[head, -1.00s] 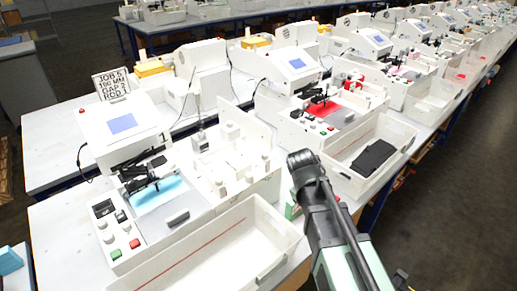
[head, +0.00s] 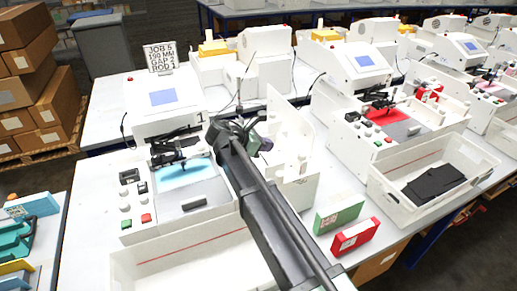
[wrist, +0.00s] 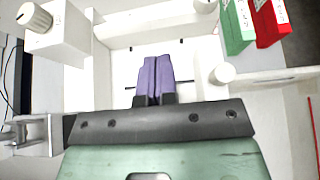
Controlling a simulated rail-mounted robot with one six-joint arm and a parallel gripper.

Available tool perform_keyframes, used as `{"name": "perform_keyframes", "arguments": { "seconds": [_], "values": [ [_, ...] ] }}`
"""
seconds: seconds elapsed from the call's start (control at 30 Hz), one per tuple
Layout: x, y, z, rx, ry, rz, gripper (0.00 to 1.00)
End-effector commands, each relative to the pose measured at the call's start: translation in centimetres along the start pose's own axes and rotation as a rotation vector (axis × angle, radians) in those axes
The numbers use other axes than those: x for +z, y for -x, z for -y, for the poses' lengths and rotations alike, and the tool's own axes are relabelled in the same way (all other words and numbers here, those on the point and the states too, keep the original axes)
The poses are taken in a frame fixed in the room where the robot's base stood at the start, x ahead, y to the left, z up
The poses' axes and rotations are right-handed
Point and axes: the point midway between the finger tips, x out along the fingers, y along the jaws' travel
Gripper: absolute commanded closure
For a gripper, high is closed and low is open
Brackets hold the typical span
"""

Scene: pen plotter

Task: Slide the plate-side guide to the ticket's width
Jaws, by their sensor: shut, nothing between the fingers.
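The ticket (head: 160,57) stands in a holder behind station 1. It reads JOB 5, a width that looks like 190 MM, GAP 2 and ROD 1. My gripper (wrist: 154,78) has two purple fingers pressed together with nothing between them. It hangs over the white bay right of station 1's plate. In the wrist view a white block with a ribbed knob (wrist: 35,17) is at upper left, and a white round knob (wrist: 222,73) is right of the fingers. I cannot tell which part is the plate-side guide. In the head view my arm hides much of the bay.
Station 1's control panel (head: 133,203) and its blue-lit plate (head: 185,170) lie left of my arm. A white tray (head: 140,262) is in front. A green box (head: 340,215) and a red box (head: 356,236) stand at right. Station 2 has a tray with dark sheets (head: 432,183).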

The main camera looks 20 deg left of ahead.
Motion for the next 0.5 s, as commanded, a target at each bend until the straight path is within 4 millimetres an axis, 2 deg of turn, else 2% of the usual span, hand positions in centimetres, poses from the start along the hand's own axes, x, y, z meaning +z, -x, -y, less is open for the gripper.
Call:
{"name": "perform_keyframes", "arguments": {
  "seconds": [0.03,0.23,0.33,0.5],
  "values": [
    [-0.5,-1.5,0.0,-0.002,-0.002,0.000,1.00],
    [-0.4,-5.5,0.0,-0.002,-0.002,0.000,1.00],
    [-0.3,-6.8,0.0,-0.001,-0.002,0.000,1.00],
    [-0.1,-7.7,0.0,-0.001,-0.001,-0.001,1.00]
  ]
}}
